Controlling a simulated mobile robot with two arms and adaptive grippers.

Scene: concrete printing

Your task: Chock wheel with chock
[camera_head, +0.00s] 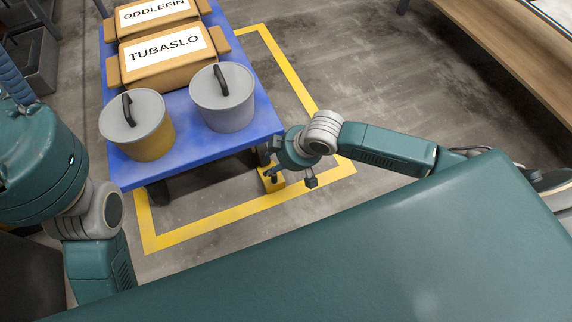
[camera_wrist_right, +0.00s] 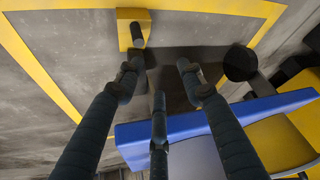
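The chock (camera_head: 270,181) is a yellow block on the floor beside the near right corner of the blue cart, partly hidden by my right gripper (camera_head: 290,178). In the right wrist view the chock (camera_wrist_right: 128,21) lies near the top with a dark handle. The three fingers of my right gripper (camera_wrist_right: 160,68) are spread apart with nothing between them, short of the chock. A black cart wheel (camera_wrist_right: 240,63) shows right of the fingers in the wrist view. Another wheel (camera_head: 158,193) shows under the cart's near left. My left arm is at the left; its gripper is out of view.
The blue cart (camera_head: 185,165) carries two lidded pots, one yellow (camera_head: 150,142) and one grey (camera_head: 232,118), and two labelled brown boxes (camera_head: 150,75). Yellow tape (camera_head: 225,218) frames it on the floor. A wooden bench (camera_head: 500,45) stands at upper right, with clear floor between.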

